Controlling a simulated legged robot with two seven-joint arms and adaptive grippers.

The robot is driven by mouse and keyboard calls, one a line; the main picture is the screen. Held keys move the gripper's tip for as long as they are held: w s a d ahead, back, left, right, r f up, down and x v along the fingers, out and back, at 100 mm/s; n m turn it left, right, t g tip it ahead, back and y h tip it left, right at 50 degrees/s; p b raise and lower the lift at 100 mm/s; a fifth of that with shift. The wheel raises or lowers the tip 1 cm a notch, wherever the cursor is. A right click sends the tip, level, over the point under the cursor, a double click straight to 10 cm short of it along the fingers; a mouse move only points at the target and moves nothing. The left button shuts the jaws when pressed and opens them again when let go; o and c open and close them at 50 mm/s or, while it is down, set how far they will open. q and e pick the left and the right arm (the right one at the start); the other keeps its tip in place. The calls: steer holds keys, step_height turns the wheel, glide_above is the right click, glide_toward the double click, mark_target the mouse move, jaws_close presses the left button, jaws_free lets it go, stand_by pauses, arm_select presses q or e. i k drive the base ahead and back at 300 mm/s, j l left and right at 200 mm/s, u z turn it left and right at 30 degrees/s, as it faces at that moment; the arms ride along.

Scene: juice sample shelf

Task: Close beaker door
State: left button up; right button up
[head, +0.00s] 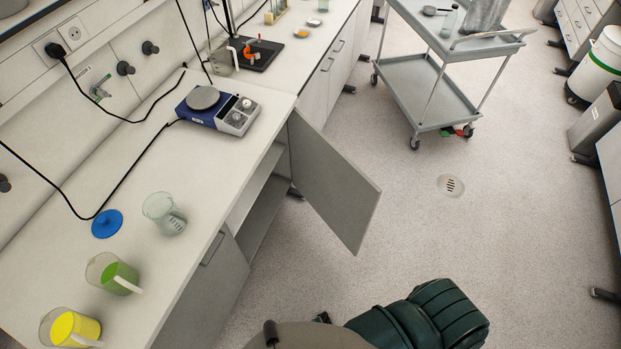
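The cabinet door (335,182) is a grey panel under the white counter. It stands swung open, sticking out over the floor to the right. Behind it the cabinet (258,203) shows open shelf space, and I cannot make out any beaker inside. No gripper can be made out. Only dark green and grey parts of my own body show at the bottom edge, apart from the door.
On the counter (130,190) stand a blue hotplate (217,108), an empty glass beaker (164,213), a blue lid (107,224), and jugs of green (118,277) and yellow (75,328) liquid. A grey trolley (425,90) stands at the back. The floor right of the door is clear.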

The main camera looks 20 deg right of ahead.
mark_target(347, 199)
steer(key=l+u, duration=0.4)
steer(key=l, duration=0.25)
steer(key=k+l+u, duration=0.15)
steer(key=l+u, duration=0.2)
steer(key=l, duration=0.25)
